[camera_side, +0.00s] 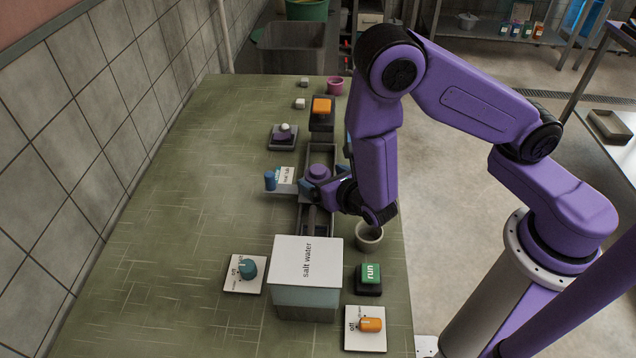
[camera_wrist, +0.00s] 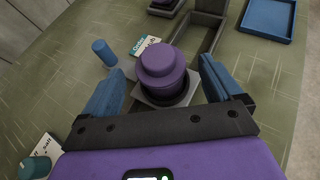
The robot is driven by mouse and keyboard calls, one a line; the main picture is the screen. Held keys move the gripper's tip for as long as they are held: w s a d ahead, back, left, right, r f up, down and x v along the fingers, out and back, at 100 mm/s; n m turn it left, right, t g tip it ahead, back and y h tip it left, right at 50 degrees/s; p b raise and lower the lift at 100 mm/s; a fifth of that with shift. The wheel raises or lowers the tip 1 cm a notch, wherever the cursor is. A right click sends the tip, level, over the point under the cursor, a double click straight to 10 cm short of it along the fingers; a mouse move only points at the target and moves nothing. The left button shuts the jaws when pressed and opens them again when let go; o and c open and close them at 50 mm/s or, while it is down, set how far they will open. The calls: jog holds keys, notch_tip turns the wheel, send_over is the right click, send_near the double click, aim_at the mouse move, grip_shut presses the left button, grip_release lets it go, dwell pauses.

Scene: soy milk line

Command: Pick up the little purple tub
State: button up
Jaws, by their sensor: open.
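The little purple tub (camera_wrist: 164,68) is a round, stepped piece with a narrower top, upright on a light grey square plate (camera_wrist: 146,96). In the side view the tub (camera_side: 319,171) stands at the grey channel in mid-table. My gripper (camera_wrist: 163,76) is open, with one blue finger on each side of the tub in the wrist view. Gaps show between the tub and both fingers there. In the side view my gripper (camera_side: 326,180) is low beside the tub, and my wrist partly hides it. The tub's lower part is hard to see.
A white-topped "salt water" box (camera_side: 306,262) stands in front of the channel. A blue cylinder (camera_side: 270,180) stands left of the tub. A beige cup (camera_side: 369,237) and green run button (camera_side: 369,276) are at right. A magenta cup (camera_side: 335,87) is at the back. The left table is clear.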

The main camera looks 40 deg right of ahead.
jog(key=x, duration=0.5)
jog(key=shift+w+d+r, duration=0.1)
jog(key=shift+r, duration=0.1)
jog(key=c, duration=1.1)
